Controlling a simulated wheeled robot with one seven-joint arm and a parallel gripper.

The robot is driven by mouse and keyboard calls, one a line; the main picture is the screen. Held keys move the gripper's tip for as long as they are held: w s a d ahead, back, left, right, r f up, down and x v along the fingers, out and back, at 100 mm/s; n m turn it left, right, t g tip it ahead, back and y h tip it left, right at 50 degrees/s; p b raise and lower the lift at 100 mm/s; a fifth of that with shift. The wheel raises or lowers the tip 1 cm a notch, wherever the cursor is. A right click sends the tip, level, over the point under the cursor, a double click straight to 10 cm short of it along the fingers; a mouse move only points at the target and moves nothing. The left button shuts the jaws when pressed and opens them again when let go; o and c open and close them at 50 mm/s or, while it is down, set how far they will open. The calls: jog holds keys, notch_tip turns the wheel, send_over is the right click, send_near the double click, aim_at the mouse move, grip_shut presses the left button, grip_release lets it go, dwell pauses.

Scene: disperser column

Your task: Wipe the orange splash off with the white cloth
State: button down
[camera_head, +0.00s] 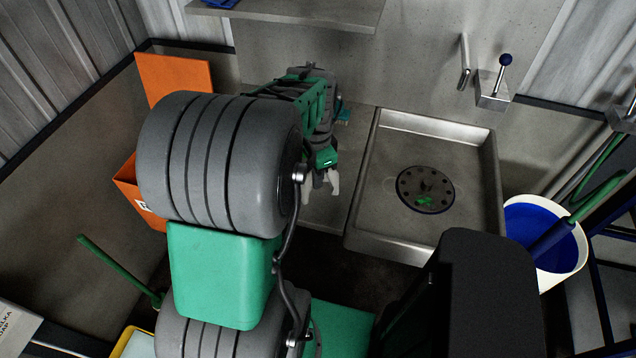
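My gripper (321,190) points down over the grey worktop (322,212), just left of the steel basin. Its two pale fingers look apart, with nothing clear between them. No orange splash can be made out in this view; my arm hides much of the worktop and wall on the left. I cannot pick out the white cloth for certain. A pale flat thing (139,346) lies in a yellow-rimmed tray (124,340) at the bottom left, partly cut off, and I cannot tell what it is.
The steel basin (373,165) holds a round dark plate (412,181) with green bits on it. A lever (494,87) stands behind it. A white bucket with blue inside (560,270) stands at right. Orange bins (172,72) are at left. A shelf (310,12) overhangs the back.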

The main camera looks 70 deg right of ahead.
jog(key=shift+r+p, duration=0.95)
jog(key=shift+r, duration=0.65)
